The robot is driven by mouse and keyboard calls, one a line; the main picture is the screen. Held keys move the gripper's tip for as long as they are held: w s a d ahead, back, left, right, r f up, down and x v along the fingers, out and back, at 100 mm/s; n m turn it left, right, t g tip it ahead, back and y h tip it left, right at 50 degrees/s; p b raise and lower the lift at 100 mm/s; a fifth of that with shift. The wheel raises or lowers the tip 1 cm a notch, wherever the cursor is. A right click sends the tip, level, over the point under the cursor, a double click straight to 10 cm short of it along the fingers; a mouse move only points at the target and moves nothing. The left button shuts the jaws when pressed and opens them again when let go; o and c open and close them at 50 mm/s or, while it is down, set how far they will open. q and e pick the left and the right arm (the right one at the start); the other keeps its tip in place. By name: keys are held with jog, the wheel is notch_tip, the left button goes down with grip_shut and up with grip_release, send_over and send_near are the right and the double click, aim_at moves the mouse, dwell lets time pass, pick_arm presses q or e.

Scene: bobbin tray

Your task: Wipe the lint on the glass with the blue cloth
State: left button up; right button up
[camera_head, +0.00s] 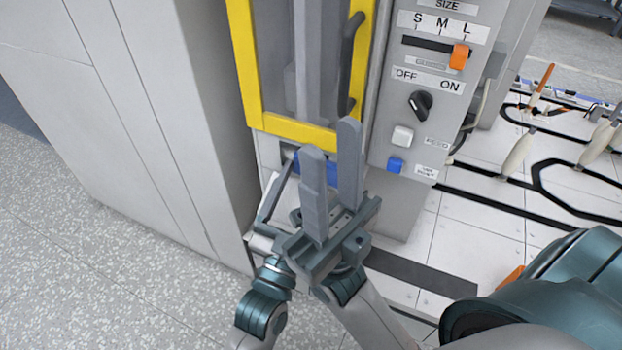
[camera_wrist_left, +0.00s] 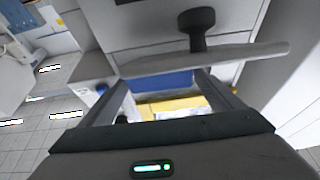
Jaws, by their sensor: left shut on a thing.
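The glass (camera_head: 308,60) sits upright in a yellow frame (camera_head: 290,130) at the top middle of the head view. A faint grey mark shows low on the glass; I cannot tell if it is lint. The blue cloth (camera_head: 322,172) is just below the frame, partly hidden by my right gripper. It also shows in the left wrist view (camera_wrist_left: 160,83), between the fingers. My left gripper (camera_wrist_left: 163,80) is shut on it; in the head view it is mostly hidden. My right gripper (camera_head: 330,138) is open and empty, fingers pointing up, in front of the cloth and the frame's lower edge.
A dark vertical handle (camera_head: 350,62) stands at the glass's right side. The control panel (camera_head: 425,105) to the right has an orange slider (camera_head: 459,56), a black knob (camera_head: 420,103) and buttons. A grey cabinet wall (camera_head: 135,120) closes off the left. Speckled floor lies at lower left.

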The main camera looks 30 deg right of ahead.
aim_at(294, 169)
pick_arm(q)
jog(key=shift+s+d+r, duration=0.15)
jog(key=shift+s+d, duration=0.25)
jog(key=shift+s, duration=0.1)
jog(key=shift+w+a+r+p, duration=0.15)
jog(key=shift+w+a+p, duration=0.2)
jog(key=shift+w+a, duration=0.7)
jog(key=shift+w, duration=0.3)
jog(key=shift+w+a+p, duration=0.1)
jog(key=shift+w+p, duration=0.05)
jog(key=shift+p, duration=0.15)
jog(key=shift+w+a+p, duration=0.3)
jog(key=shift+w+a, duration=0.4)
jog(key=shift+w, duration=0.15)
jog(key=shift+w+a, duration=0.3)
jog(key=shift+w+a, duration=0.45)
jog(key=shift+w, duration=0.25)
jog(key=shift+w+a, duration=0.45)
jog(key=shift+w, duration=0.2)
